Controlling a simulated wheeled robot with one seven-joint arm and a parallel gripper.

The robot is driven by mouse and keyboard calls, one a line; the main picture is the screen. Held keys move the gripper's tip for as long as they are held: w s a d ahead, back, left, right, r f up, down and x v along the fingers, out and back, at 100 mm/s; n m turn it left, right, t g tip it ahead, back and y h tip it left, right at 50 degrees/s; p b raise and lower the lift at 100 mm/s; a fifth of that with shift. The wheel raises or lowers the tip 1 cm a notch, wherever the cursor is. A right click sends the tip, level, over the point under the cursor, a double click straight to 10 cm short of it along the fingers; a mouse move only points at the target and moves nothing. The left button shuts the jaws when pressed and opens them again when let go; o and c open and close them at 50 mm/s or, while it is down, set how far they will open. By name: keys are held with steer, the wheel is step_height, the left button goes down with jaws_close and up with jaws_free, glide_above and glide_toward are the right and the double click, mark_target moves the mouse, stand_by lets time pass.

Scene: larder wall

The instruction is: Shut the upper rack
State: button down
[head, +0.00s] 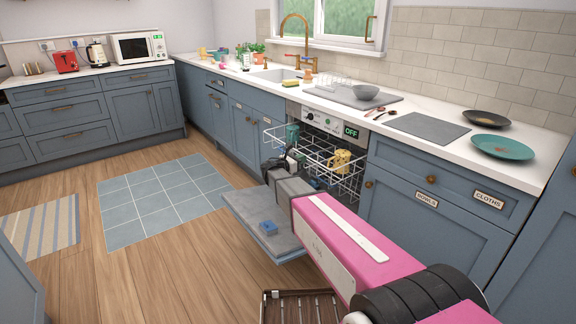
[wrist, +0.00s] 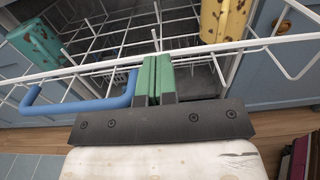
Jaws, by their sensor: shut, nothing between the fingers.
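The upper rack (head: 355,185) is a white wire basket, pulled out of the open dishwasher under the counter. It holds a yellow speckled mug (head: 340,161) and a teal one (head: 292,133). In the wrist view, the rack's front wire rim (wrist: 215,47) crosses the picture, with a blue handle (wrist: 80,106) on it at left. My gripper (head: 290,158) is at the rack's front. Its green fingers (wrist: 157,62) are shut together and empty, at the rim just right of the handle's end. I cannot tell whether they touch the rim.
A brown slatted item (head: 300,308) stands on the floor at the front. The floor left of the door is clear, with a blue tiled mat (head: 160,200).

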steer(key=x, duration=2.3)
steer(key=shift+w+d, duration=0.25)
steer(key=shift+s, duration=0.1)
